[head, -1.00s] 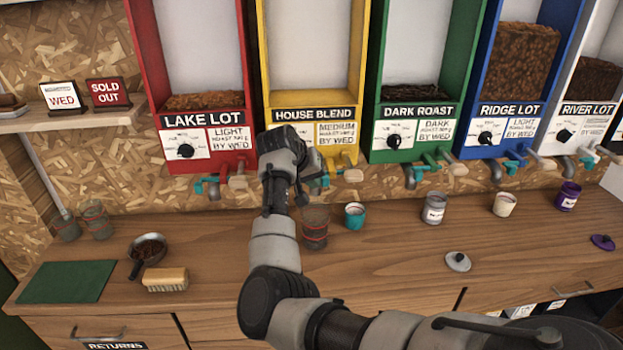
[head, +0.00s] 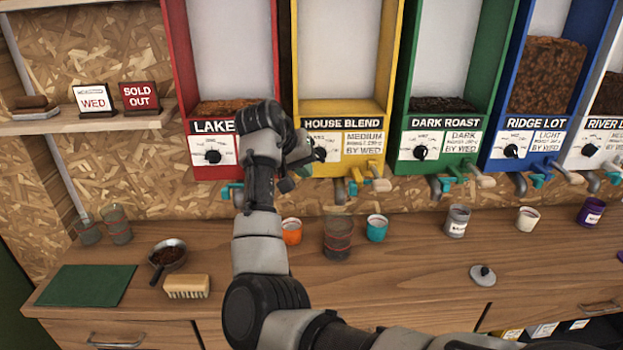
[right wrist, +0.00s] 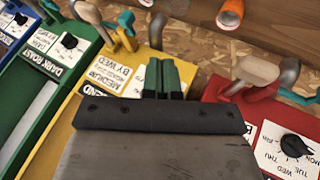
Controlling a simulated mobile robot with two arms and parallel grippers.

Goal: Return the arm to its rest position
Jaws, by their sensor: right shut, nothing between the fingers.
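My right arm rises from the bottom of the head view, and its gripper (head: 291,184) is up at the dispensers, near the border of the red LAKE LOT bin (head: 213,172) and the yellow HOUSE BLEND bin (head: 345,110). The gripper is shut and empty. In the right wrist view its two green fingertips (right wrist: 166,79) are together, in front of the HOUSE BLEND label. The arm hides part of the LAKE LOT label. My left gripper is not in view.
Below stand an orange cup (head: 292,231), a clear jar (head: 337,238) and a teal cup (head: 377,228). Spouts and levers jut out under the bins.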

